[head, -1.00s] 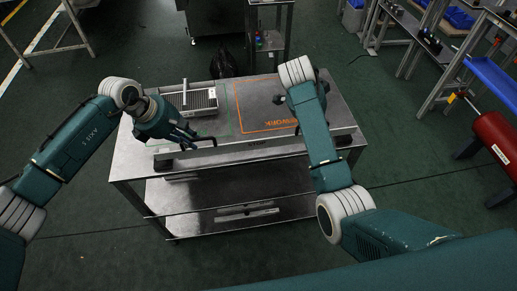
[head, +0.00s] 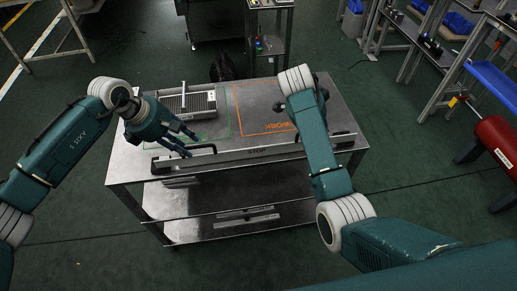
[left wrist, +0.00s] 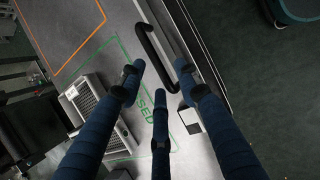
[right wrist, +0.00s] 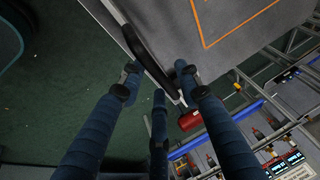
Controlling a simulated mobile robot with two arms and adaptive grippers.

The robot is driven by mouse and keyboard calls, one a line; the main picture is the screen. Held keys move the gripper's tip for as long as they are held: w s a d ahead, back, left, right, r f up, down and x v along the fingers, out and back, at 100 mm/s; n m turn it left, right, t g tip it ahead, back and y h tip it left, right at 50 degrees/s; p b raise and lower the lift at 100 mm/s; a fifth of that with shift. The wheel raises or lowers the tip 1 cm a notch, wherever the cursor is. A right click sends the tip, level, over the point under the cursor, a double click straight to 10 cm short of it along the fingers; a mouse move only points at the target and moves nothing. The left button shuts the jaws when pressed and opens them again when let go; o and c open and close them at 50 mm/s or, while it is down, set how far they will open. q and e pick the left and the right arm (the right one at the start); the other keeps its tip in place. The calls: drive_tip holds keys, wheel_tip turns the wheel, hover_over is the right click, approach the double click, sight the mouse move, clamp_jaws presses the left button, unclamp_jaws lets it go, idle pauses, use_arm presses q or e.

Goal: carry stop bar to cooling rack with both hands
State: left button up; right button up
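The stop bar (head: 255,153) is a long narrow metal bar lying along the near edge of the steel table, with a black handle near each end. My left gripper (head: 190,143) has its fingers spread beside the left handle (head: 201,150). In the left wrist view, that handle (left wrist: 152,42) reaches between the open fingers, not clasped. My right gripper is hidden behind its arm in the head view. In the right wrist view, the right gripper's (right wrist: 160,82) fingers are spread around the right handle (right wrist: 146,50), with no clear grip. I cannot tell which rack is the cooling rack.
A grey slatted unit (head: 188,102) stands at the table's back left. An orange-outlined area (head: 262,108) beside it is empty. Metal shelving with a blue tray (head: 497,83) and a red cylinder (head: 500,138) stand at the right. Green floor is open around the table's near side.

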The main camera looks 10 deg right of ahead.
drive_tip(key=shift+a+r, duration=0.1)
drive_tip(key=shift+r, duration=0.1)
use_arm(q)
drive_tip(key=v, duration=0.9)
use_arm(e)
drive_tip(key=v, duration=0.7)
use_arm(q)
drive_tip(key=shift+s, duration=0.1)
use_arm(e)
drive_tip(key=shift+s, duration=0.1)
use_arm(q)
drive_tip(key=shift+a, duration=0.1)
use_arm(e)
drive_tip(key=shift+a, duration=0.1)
